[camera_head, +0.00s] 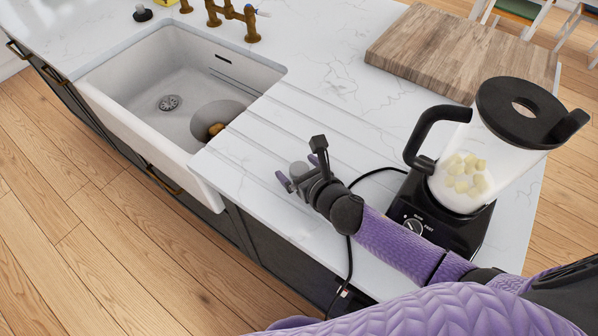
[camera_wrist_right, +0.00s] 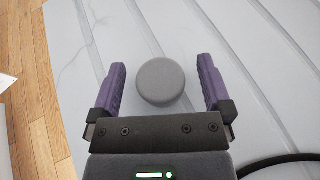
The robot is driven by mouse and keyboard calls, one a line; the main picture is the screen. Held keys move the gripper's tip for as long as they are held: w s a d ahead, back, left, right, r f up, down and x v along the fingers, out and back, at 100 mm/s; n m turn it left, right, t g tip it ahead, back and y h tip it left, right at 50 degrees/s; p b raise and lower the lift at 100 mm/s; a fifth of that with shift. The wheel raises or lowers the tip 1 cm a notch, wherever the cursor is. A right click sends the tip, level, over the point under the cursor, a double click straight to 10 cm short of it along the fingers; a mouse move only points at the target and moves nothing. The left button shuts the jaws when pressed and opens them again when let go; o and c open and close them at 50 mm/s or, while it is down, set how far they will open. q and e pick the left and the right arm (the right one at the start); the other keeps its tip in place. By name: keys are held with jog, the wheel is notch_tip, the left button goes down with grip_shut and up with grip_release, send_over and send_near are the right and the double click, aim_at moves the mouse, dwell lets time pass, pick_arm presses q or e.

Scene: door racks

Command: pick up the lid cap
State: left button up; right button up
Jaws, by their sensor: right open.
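The lid cap is a small round grey disc (camera_wrist_right: 160,82). In the right wrist view it lies on the white counter between my right gripper's two purple fingers (camera_wrist_right: 161,88). The fingers stand apart with a gap on each side of it. In the head view the cap (camera_head: 298,169) shows partly behind my right gripper (camera_head: 296,172), whose fingers are open above the grooved counter. The blender (camera_head: 465,180) stands to the right, its black lid (camera_head: 490,100) with an open round hole in the middle. My left gripper is not in view.
A white sink (camera_head: 130,125) is at the left with a round item inside, and a brass tap (camera_head: 240,20) stands behind it. A wooden board (camera_head: 450,50) lies at the back right. A black cord (camera_head: 349,255) runs close to my right arm.

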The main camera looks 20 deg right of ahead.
jog(key=c, duration=1.3)
